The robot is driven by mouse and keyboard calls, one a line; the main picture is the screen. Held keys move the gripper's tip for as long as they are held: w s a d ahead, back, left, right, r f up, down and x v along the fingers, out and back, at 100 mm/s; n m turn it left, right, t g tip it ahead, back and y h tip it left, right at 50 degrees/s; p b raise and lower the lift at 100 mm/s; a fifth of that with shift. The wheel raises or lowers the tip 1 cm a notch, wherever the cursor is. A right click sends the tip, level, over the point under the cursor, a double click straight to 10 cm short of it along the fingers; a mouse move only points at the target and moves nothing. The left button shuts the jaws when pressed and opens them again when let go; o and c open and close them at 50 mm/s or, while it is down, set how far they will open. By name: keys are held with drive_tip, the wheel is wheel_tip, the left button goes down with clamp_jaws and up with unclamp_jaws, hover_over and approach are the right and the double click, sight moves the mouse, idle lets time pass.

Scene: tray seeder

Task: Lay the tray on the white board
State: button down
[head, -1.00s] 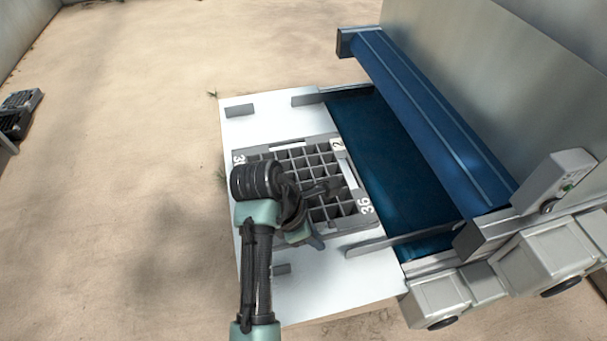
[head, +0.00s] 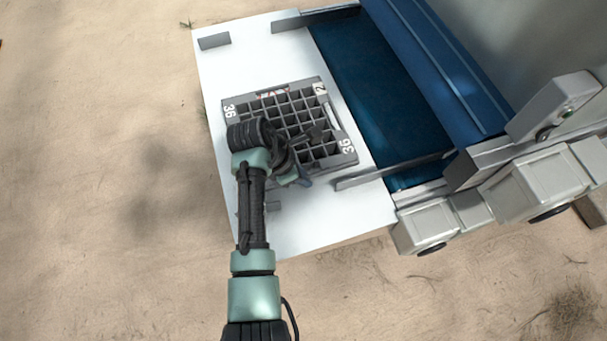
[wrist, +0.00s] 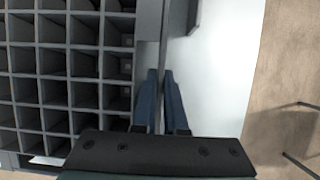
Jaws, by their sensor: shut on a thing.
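The tray (head: 232,104) is dark grey with a grid of square cells and white number labels on its rim. It is over the middle of the white board (head: 260,45) in the head view; whether it touches the board I cannot tell. My gripper (wrist: 160,75) is shut on the tray's near rim, with one blue finger on each side of the wall in the wrist view. The tray's cells (wrist: 85,62) fill the left of that view, and the board (wrist: 225,65) shows to the right. My arm hides part of the tray in the head view.
A dark blue belt (head: 350,85) lies right of the board, beneath a blue cover (head: 430,70). Grey guide rails stand at the far (head: 318,17) and near (head: 390,172) sides. A small grey stop (head: 214,41) stands at the board's far left. Sandy ground surrounds it.

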drive_tip(key=c, duration=1)
unclamp_jaws()
drive_tip(key=shift+f, duration=0.1)
